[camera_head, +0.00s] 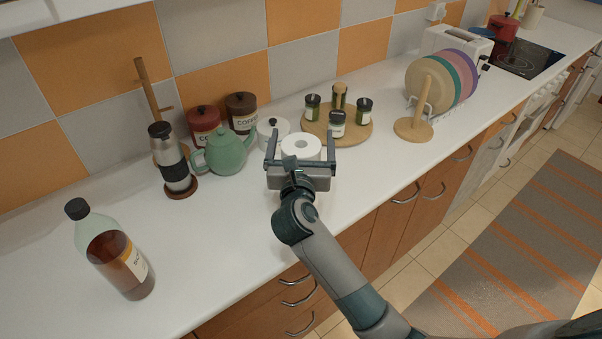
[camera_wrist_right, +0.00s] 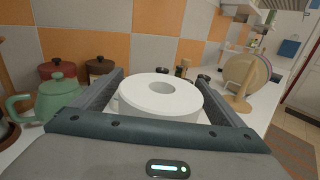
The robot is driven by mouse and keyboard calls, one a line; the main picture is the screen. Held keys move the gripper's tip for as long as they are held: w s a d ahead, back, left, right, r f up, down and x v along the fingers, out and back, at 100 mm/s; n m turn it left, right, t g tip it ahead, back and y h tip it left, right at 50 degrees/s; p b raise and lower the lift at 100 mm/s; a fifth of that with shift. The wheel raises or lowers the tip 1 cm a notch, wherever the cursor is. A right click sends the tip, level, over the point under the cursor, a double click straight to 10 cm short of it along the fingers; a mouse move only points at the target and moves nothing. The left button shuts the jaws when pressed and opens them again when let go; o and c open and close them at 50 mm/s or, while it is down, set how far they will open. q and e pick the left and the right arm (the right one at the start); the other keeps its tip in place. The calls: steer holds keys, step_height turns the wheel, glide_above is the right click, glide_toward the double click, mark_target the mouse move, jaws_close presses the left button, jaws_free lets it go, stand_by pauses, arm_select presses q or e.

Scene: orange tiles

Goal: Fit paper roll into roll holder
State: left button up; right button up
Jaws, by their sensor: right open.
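The white paper roll (camera_head: 301,146) stands upright on the counter, its hole facing up. It also shows large in the right wrist view (camera_wrist_right: 142,99). My right gripper (camera_head: 300,134) is open, with one finger on each side of the roll. In the wrist view a small gap shows at the right finger; contact on the left is unclear. The roll holder (camera_head: 420,116), a light wooden peg on a round base, stands upright and empty to the right. It shows in the right wrist view (camera_wrist_right: 241,97) too. My left gripper is not in view.
A round board (camera_head: 349,138) with several spice jars lies between roll and holder. A plate rack with coloured plates (camera_head: 440,80) stands just behind the holder. A green teapot (camera_head: 226,152) and canisters are to the left; a bottle (camera_head: 110,251) stands front left. The counter's front strip is clear.

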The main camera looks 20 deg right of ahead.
stand_by(0.3)
steer(key=c, duration=1.6)
steer(key=shift+o, duration=0.2)
steer(key=shift+r, duration=0.1)
